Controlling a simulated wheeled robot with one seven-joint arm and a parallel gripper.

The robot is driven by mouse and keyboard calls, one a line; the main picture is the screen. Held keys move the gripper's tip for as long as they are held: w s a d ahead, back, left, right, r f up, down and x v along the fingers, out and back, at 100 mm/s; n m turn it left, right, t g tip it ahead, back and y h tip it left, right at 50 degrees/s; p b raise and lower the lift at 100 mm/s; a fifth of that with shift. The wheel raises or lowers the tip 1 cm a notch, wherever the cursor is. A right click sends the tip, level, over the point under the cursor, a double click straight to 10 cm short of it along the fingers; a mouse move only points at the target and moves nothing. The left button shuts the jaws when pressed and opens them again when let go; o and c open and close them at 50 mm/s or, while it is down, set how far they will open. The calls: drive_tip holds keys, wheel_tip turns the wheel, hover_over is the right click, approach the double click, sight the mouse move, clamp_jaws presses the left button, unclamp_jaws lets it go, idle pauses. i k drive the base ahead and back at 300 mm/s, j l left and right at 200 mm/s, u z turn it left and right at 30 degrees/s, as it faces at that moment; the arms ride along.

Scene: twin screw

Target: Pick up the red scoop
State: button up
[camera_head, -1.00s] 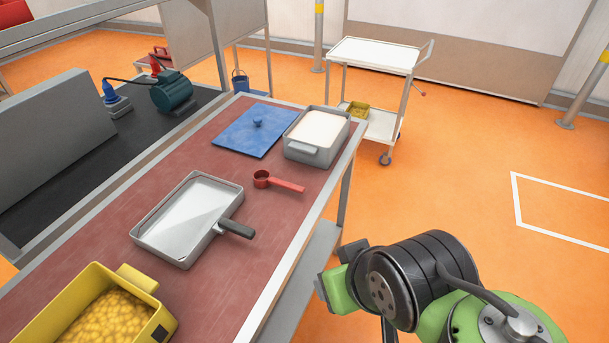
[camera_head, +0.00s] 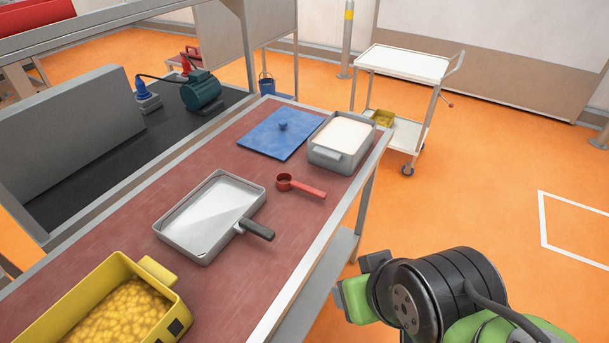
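The red scoop (camera_head: 299,186) lies on the reddish worktable (camera_head: 262,232), its round cup to the left and its handle pointing right toward the table's edge. My gripper (camera_head: 354,285) is at the lower right, beyond the table's right edge and apart from the scoop. Only part of its dark and green end shows; its fingers are not clear enough to tell whether they are open or shut. Nothing is seen in it.
A grey pan (camera_head: 210,212) with a black handle lies left of the scoop. A grey bin of white powder (camera_head: 343,142) and a blue lid (camera_head: 276,134) lie behind it. A yellow bin (camera_head: 158,272) stands at the front left. A white trolley (camera_head: 405,60) stands beyond the table.

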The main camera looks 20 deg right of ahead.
sight(284, 181)
drive_tip(key=j+u, duration=0.15)
drive_tip(key=u, duration=1.85)
drive_tip(key=k+l+z, duration=0.1)
drive_tip(key=z, duration=1.9)
drive_tip(key=i+l+u, duration=0.1)
drive_tip(key=u, duration=0.3)
drive_tip(key=l+u, duration=0.6)
drive_tip(key=u, duration=0.25)
drive_tip(key=l+u, duration=0.25)
drive_tip(key=u, duration=0.2)
drive_tip(key=l+u, duration=0.25)
drive_tip(key=u, duration=0.15)
drive_tip(key=k+l+u, duration=0.1)
drive_tip(key=u, duration=0.35)
drive_tip(key=l, duration=0.1)
